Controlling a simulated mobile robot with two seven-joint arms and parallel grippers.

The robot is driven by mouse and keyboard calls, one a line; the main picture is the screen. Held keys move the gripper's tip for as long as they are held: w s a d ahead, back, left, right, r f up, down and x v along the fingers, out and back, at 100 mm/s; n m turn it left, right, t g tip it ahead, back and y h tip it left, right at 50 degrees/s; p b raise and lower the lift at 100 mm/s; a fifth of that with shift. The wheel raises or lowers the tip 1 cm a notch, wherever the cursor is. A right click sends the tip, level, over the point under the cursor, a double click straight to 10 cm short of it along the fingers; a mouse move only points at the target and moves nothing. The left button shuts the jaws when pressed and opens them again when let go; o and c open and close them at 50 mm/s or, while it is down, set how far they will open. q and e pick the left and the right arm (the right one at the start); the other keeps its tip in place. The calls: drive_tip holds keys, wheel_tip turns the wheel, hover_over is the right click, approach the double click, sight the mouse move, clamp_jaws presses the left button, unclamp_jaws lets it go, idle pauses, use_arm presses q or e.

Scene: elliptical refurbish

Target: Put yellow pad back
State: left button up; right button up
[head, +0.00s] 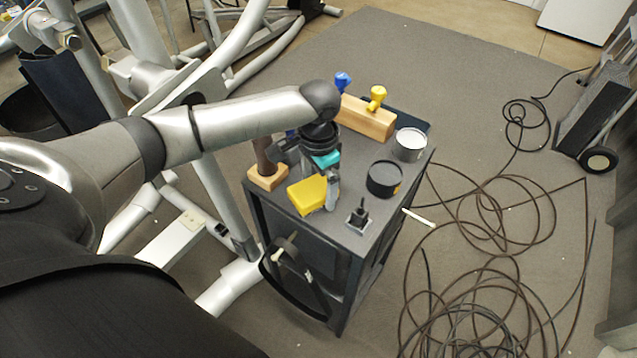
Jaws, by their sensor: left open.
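The yellow pad (307,196) is a small yellow block at the near left edge of the dark cart top (345,262). My left gripper (310,172) reaches in from the left and points down over the pad. Its jaws are open, with one finger beside the pad's right end and the other behind it to the left. I cannot tell whether a finger touches the pad. A teal patch (326,160) shows just under the wrist, and the gripper hides part of the cart top there. My right gripper is not in view.
A wooden block with blue and yellow knobs (368,118), a silver can (409,145), a black can (384,179), a small black-stemmed piece (358,217) and a wooden-based post (266,178) crowd the cart. Coiled cables (490,240) cover the floor at right; a grey exercise machine (215,170) stands at left.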

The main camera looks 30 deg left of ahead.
sight(319, 186)
use_arm(q)
wheel_tip(319, 186, up, 12)
drive_tip(key=p, duration=0.3)
idle(0.4)
